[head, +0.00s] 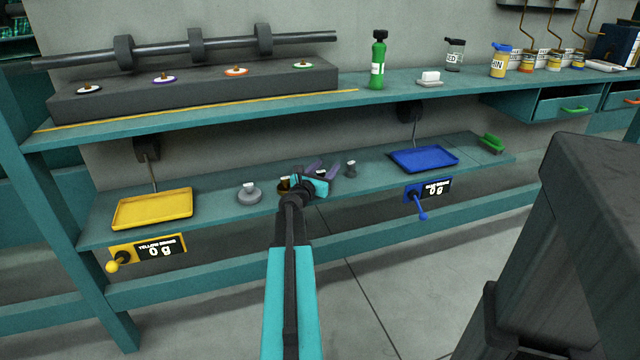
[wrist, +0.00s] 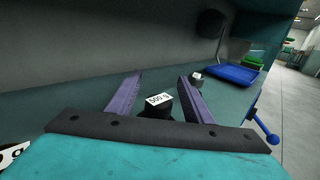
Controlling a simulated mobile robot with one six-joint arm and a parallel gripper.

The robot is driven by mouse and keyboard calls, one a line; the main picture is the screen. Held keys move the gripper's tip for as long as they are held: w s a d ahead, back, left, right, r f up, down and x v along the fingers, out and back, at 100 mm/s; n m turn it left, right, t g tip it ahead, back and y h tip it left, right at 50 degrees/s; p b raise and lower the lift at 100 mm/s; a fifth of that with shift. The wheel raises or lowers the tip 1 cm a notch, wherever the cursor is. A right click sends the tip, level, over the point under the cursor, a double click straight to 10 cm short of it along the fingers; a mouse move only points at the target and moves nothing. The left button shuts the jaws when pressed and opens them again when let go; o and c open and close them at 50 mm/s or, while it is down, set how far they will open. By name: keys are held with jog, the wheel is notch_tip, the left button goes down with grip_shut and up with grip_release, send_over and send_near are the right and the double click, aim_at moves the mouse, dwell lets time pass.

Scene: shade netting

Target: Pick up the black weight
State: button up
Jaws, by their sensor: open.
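The black weight (wrist: 154,112) stands on the lower shelf, with a white label on top that seems to read 500 g. In the wrist view it shows between the two purple fingers of my gripper (wrist: 160,84), its lower part hidden by my gripper's body. My gripper (head: 323,167) is open and over the lower shelf in the head view. There the black weight (head: 321,174) is mostly hidden by the fingers, with its white label showing. I cannot tell whether a finger touches it.
A grey disc weight (head: 249,195) and a brass weight (head: 283,185) stand left of my gripper. A small grey weight (head: 350,170) stands close on the right. A yellow tray (head: 152,209) and a blue tray (head: 424,159) flank them. The upper shelf (head: 345,100) runs above and behind.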

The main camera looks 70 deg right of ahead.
jog(key=shift+c, duration=0.3)
grip_shut()
